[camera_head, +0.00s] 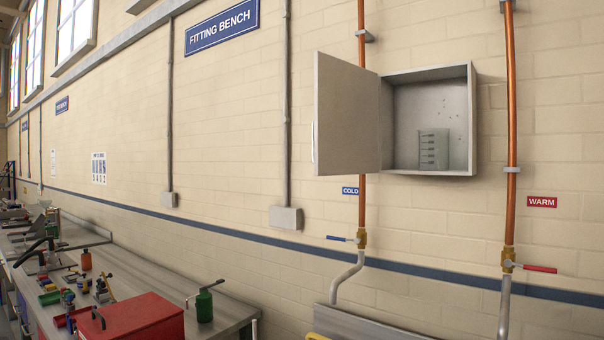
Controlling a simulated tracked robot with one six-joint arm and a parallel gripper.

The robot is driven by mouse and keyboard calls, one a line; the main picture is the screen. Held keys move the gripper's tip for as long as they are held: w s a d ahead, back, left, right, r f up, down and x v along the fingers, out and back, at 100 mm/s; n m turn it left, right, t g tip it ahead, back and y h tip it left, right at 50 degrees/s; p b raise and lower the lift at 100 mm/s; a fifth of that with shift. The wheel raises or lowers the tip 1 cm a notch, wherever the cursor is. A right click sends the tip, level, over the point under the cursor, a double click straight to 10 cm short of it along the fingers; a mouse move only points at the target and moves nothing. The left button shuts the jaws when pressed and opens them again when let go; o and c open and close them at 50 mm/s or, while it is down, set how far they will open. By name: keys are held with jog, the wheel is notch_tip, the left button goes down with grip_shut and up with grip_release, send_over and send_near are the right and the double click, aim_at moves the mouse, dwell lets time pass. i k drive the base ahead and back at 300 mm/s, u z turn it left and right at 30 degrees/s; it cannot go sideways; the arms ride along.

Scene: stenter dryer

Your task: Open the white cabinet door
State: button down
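The white cabinet (430,72) hangs on the brick wall at the right, between two copper pipes. Its door (346,112) stands wide open, swung out to the left and toward me. A thin light handle (313,148) runs upright near the door's free edge. Inside the cabinet, a clear beaker with dark markings (434,148) stands on the floor near the middle. My gripper and arm do not show in this view.
Copper pipes (511,120) flank the cabinet, with a blue-handled valve (344,239) and a red-handled valve (530,267) below. A red toolbox (140,318), a green oil can (204,305) and small tools crowd the bench at lower left.

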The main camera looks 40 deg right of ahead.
aim_at(345, 123)
jog(key=u, duration=0.05)
jog(key=i, duration=1)
jog(key=z, duration=0.05)
